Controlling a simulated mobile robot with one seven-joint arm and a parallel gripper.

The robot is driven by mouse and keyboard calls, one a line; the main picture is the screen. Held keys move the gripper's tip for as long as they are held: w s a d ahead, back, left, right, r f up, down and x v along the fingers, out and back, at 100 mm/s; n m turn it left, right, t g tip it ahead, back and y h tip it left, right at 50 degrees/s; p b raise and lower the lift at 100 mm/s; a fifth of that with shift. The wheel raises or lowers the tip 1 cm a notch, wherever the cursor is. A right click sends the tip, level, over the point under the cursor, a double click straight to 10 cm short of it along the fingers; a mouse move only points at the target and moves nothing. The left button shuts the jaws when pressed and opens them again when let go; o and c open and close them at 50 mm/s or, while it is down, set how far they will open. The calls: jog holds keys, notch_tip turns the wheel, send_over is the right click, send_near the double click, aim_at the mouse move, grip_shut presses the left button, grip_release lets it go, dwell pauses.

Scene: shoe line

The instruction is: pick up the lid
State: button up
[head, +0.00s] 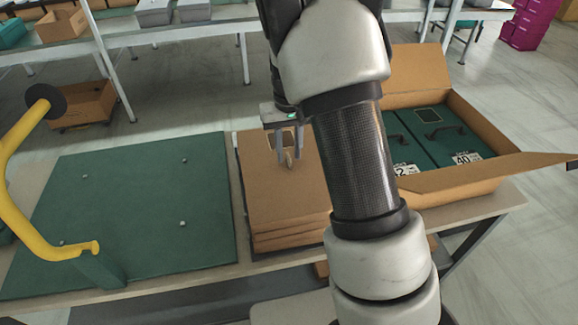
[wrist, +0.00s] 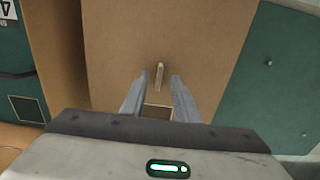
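The lid (head: 300,195) is a flat brown cardboard panel on top of a stack of similar panels on the table. A small pale tab handle (head: 289,160) stands up from it, with a framed rectangle beside it. In the wrist view the lid (wrist: 210,40) fills the middle, and its handle (wrist: 159,74) stands between and slightly beyond the fingertips. My gripper (head: 296,158) is open and points down over the handle, with a gap on each side of it. It also shows in the wrist view (wrist: 159,78). My arm hides the stack's right part in the head view.
A green board (head: 130,225) with small studs lies left of the stack. An open carton (head: 480,185) with green handled boxes stands right. A yellow curved bar (head: 20,180) reaches over the board's left side. Shelving tables (head: 160,35) stand behind.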

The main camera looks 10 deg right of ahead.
aim_at(289, 157)
jog(key=shift+d+f, duration=0.1)
jog(key=shift+f, duration=0.55)
grip_shut()
notch_tip(289, 157, up, 10)
jog(key=p, duration=0.1)
dwell(0.3)
